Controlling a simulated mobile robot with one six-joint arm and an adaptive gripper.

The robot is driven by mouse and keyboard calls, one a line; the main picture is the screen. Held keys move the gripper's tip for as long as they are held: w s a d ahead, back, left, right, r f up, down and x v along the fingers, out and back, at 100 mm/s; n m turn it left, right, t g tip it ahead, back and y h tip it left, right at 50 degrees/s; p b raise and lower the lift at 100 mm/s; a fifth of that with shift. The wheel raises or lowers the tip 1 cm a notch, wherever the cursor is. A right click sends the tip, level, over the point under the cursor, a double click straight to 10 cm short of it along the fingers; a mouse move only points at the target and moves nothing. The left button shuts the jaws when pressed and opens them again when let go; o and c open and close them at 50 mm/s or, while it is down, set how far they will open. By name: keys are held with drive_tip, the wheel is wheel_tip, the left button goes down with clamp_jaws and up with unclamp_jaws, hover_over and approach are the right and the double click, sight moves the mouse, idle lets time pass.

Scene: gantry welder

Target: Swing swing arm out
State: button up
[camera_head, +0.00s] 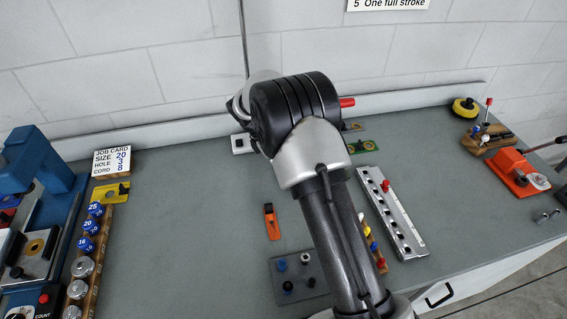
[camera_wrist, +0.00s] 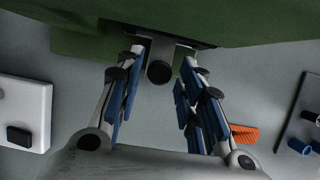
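In the wrist view my gripper (camera_wrist: 162,60) is open, its two blue-padded fingers apart. A round dark knob (camera_wrist: 159,73) on a grey bracket (camera_wrist: 183,54) shows between the fingertips, with a gap visible on both sides. Behind it a large green body (camera_wrist: 240,20) fills the top of the view. I cannot tell for sure which part is the swing arm. In the head view my own arm hides my gripper and most of the machine there. A red rod end (camera_head: 347,102) and a green plate (camera_head: 360,146) show to the right of my arm.
An orange tool (camera_head: 271,221) and a grey plate with knobs (camera_head: 284,264) lie left of my forearm. A long metal rail (camera_head: 398,222) lies right of it. A blue machine (camera_head: 45,165) and job card (camera_head: 111,160) stand left. The left-centre bench is clear.

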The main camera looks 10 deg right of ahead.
clamp_jaws()
idle(0.3)
